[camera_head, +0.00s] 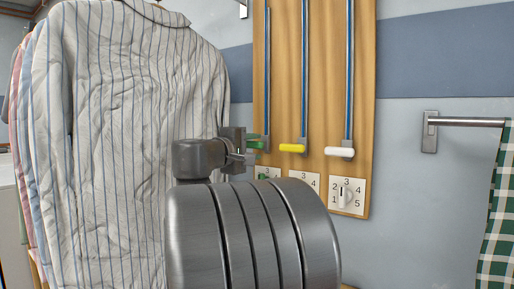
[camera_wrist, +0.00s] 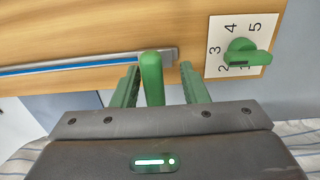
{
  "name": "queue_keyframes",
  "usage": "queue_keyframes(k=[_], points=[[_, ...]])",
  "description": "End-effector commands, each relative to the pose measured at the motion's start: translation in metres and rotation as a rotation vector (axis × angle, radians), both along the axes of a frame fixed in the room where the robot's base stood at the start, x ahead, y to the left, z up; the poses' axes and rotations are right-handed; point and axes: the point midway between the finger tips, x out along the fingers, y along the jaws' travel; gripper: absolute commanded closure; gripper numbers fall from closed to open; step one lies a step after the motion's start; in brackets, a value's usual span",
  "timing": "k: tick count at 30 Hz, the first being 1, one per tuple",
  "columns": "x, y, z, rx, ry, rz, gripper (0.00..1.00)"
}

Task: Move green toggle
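In the wrist view a green toggle handle (camera_wrist: 152,78) at the end of a blue-and-grey slide rail (camera_wrist: 85,64) stands between the two fingers of my gripper (camera_wrist: 160,68). The fingers are apart, with a gap visible on each side of the handle. In the head view my gripper (camera_head: 243,148) is at the lower end of the leftmost rail (camera_head: 266,70). The green handle (camera_head: 256,144) shows there only in part, beside the fingers. A green rotary knob (camera_wrist: 240,55) on a numbered plate sits to the right in the wrist view, apart from the fingers; it points near 1 and 2.
The wooden board (camera_head: 325,60) also carries yellow (camera_head: 292,148) and white (camera_head: 339,152) handles, both low on their rails, above numbered dials. A striped shirt (camera_head: 130,130) hangs close on the left. A wall bar (camera_head: 470,122) with checked green cloth (camera_head: 498,215) is at right.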

Motion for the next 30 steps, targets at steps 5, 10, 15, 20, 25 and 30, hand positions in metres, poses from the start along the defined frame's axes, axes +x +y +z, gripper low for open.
queue_keyframes(k=[5,10,15,20,25,30], points=[[-0.031,0.024,0.001,0.0,0.0,0.006,0.6],[-0.058,0.044,0.001,0.001,0.001,0.006,0.6],[-0.079,0.058,0.0,0.001,0.002,0.004,0.6],[-0.09,0.066,-0.001,0.001,0.002,0.002,0.6],[-0.094,0.068,-0.001,0.0,0.002,0.0,0.6],[-0.094,0.068,-0.001,0.0,0.002,0.0,0.6]])
